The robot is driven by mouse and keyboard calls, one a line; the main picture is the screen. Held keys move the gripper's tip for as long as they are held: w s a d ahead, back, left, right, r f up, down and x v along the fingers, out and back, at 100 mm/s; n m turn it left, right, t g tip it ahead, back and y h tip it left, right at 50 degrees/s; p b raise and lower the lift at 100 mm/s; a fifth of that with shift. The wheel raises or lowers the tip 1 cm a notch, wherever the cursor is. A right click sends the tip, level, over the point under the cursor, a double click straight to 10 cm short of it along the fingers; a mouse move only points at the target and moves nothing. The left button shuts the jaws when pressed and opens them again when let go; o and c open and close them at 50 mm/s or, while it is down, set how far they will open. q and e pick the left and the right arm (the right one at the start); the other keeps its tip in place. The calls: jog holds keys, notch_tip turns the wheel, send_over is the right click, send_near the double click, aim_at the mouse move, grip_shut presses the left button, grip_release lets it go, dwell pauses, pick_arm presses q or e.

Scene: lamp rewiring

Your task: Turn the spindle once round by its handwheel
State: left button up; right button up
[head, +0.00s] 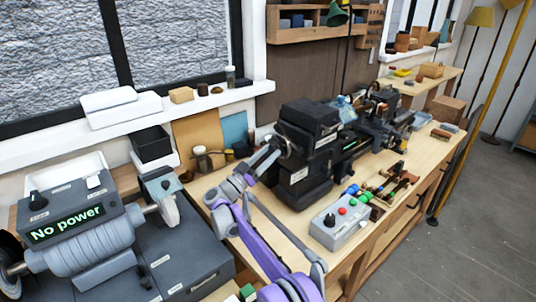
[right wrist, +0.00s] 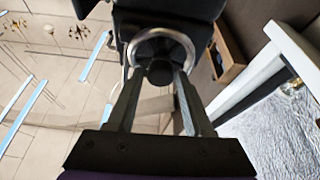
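The lathe (head: 318,118) stands on the wooden bench with its dark headstock toward me. Its handwheel, a shiny metal ring around a dark hub, shows in the right wrist view (right wrist: 160,50) directly ahead of my right gripper. My right gripper (head: 281,146) is at the left end of the headstock. In the right wrist view its two fingers (right wrist: 160,75) stand apart, one on each side of the dark hub, with the tips at the ring. I cannot tell whether they press on it. In the head view the gripper largely hides the handwheel. My left gripper is not in view.
A grey machine (head: 85,240) reading "No power" stands at the left. A grey control box (head: 340,222) with coloured buttons and small tools (head: 385,185) lie on the bench before the lathe. Jars (head: 203,158) stand behind my gripper. Open floor (head: 480,215) is at the right.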

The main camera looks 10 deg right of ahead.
grip_shut()
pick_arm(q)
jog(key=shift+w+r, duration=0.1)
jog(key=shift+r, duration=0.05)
pick_arm(e)
jog(key=shift+w+a+r+m+g+h+p, duration=0.15)
jog(key=shift+m+g+h+p, duration=0.45)
jog(key=shift+m, duration=1.1)
jog(key=shift+w+d+m+g+h+p, duration=0.15)
jog(key=shift+m+g+p, duration=0.7)
jog(key=shift+m, duration=0.85)
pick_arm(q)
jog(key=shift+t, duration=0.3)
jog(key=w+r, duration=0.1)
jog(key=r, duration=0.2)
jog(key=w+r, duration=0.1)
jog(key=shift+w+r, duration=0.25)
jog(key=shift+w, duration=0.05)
pick_arm(e)
jog(key=shift+a+m+g, duration=0.15)
jog(key=shift+m+g, duration=0.3)
jog(key=shift+m, duration=0.35)
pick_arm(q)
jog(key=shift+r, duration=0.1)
pick_arm(e)
jog(key=shift+m+g+h, duration=0.25)
jog(key=shift+m+g, duration=0.35)
jog(key=shift+m, duration=0.3)
jog(key=shift+o, duration=2)
grip_release()
